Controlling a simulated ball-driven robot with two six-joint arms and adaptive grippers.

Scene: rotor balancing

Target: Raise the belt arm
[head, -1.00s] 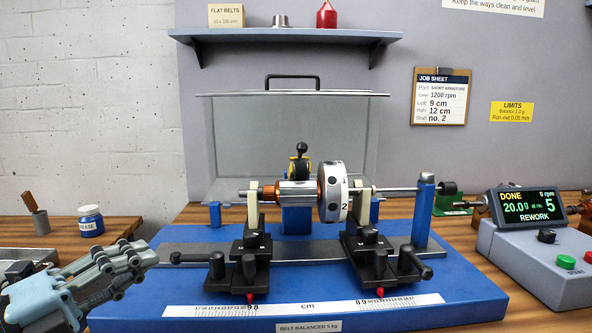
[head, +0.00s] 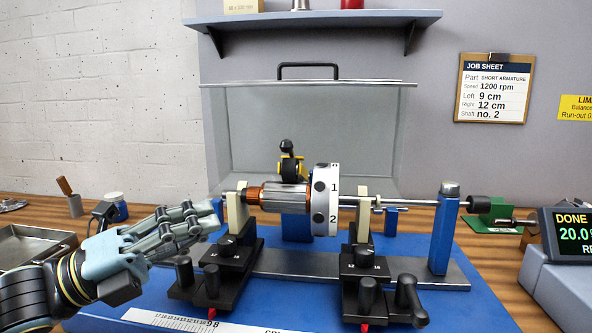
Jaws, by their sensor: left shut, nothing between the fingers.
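The belt arm (head: 290,166) stands behind the rotor, with a black ball knob on top and yellow and black parts below; the rotor hides its lower part. The rotor (head: 285,197), with a copper end and a white disc (head: 326,200) marked 1 and 2, lies across two cream supports. My left gripper (head: 210,218) is shut and empty, left of the left support (head: 236,210) and in front of the rotor's left end, pointing right. The knob is up and to the right of its fingertips. My right gripper is not in the view.
A clear guard with a black handle (head: 308,66) stands behind the balancer. Black slides with knobs (head: 215,270) stand in front of the rotor. A blue post (head: 445,228) stands at right, beside the display box (head: 565,250). A metal tray (head: 35,245) is at left.

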